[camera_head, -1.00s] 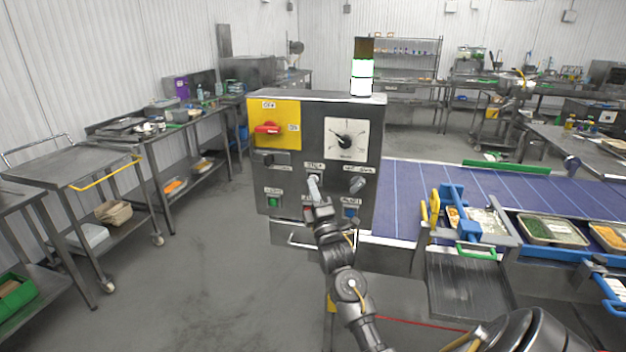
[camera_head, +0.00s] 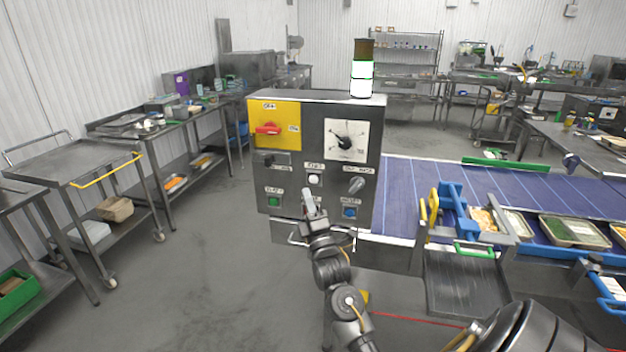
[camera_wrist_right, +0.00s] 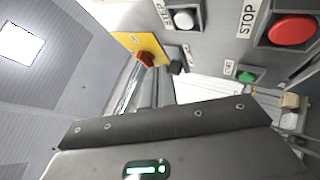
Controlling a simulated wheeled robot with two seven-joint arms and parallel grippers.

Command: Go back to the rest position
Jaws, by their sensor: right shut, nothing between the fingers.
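My right gripper (camera_head: 309,203) is shut and empty, just in front of the lower part of the grey control panel (camera_head: 303,132) in the head view. It covers part of the panel's bottom row, where the red stop button is hidden. The white button (camera_head: 314,179) is uncovered above the fingertips. In the right wrist view the gripper body fills the bottom, with the white button (camera_wrist_right: 186,20), the red stop button (camera_wrist_right: 292,30) and a green button (camera_wrist_right: 247,76) beyond it. My left gripper is not in view.
A blue conveyor belt (camera_head: 405,197) with food trays (camera_head: 574,231) runs right from the panel. A signal light (camera_head: 362,78) stands on top. Steel carts (camera_head: 68,163) and benches line the left. The floor (camera_head: 200,250) between them is clear.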

